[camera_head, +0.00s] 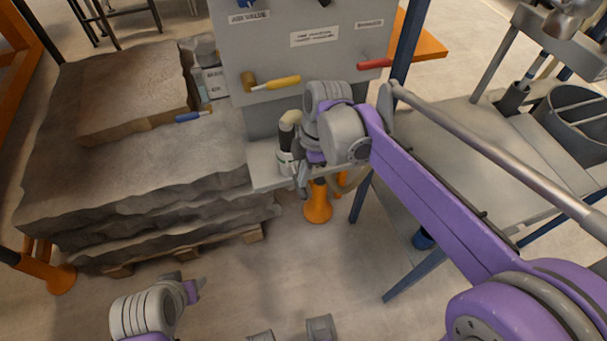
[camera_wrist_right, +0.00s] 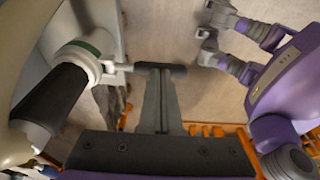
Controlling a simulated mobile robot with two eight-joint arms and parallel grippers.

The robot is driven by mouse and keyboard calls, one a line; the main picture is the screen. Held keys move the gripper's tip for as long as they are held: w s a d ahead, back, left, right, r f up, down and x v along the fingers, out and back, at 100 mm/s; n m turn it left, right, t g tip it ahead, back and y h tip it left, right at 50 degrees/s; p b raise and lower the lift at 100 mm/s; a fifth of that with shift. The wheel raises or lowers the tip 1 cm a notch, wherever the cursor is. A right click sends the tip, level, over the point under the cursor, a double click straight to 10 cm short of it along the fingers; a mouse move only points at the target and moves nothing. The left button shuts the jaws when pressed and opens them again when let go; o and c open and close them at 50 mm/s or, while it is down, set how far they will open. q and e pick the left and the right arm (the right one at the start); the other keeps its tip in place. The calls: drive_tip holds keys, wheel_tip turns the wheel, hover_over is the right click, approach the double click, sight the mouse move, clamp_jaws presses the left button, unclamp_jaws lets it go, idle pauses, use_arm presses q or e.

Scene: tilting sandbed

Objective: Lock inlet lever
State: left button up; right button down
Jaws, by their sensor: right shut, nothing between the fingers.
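A pipe fitting (camera_head: 287,152) with a cream elbow, a black sleeve and a white lower body stands below the panel. In the right wrist view its black sleeve (camera_wrist_right: 55,97) and a white collar with a green ring (camera_wrist_right: 86,50) show at the left. A short pale lever arm (camera_wrist_right: 122,67) sticks out from the collar towards a dark crossbar at my fingertips; whether that bar belongs to the lever I cannot tell. My right gripper (camera_head: 303,183) is shut beside the fitting, and its closed fingers (camera_wrist_right: 159,85) reach this bar. My left gripper (camera_head: 196,287) is low and empty-looking, away from the fitting.
A grey panel (camera_head: 300,55) carries a yellow-handled lever (camera_head: 275,84) and a red-handled lever (camera_head: 375,63). Layered rock blocks (camera_head: 130,165) fill the left. An orange foot (camera_head: 317,205) stands below the fitting. A grey table (camera_head: 480,150) stands at the right.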

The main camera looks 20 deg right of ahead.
sight(305, 191)
drive_tip(key=shift+s+f, duration=0.1)
drive_tip(key=f+t, duration=0.1)
drive_tip(key=s+f+t, duration=0.1)
drive_tip(key=t, duration=0.1)
wheel_tip(305, 191, down, 2)
drive_tip(key=t+b, duration=0.1)
drive_tip(key=t, duration=0.2)
drive_tip(key=shift+s+n, duration=0.1)
drive_tip(key=shift+n, duration=0.2)
drive_tip(key=shift+f+t+b, duration=0.6)
drive_tip(key=shift+f+t, duration=0.2)
drive_tip(key=shift+t, duration=0.1)
drive_tip(key=shift+w+f+t+y+b, duration=0.2)
drive_tip(key=shift+f+t+b, duration=0.2)
drive_tip(key=shift+t, duration=0.2)
drive_tip(key=shift+w+f+t+y+b, duration=0.2)
drive_tip(key=shift+f+t+b, duration=0.2)
drive_tip(key=shift+t, duration=0.2)
drive_tip(key=shift+w+f+n+b, duration=0.3)
drive_tip(key=shift+w+f+b, duration=0.2)
drive_tip(key=shift+f, duration=0.2)
drive_tip(key=shift+s, duration=0.1)
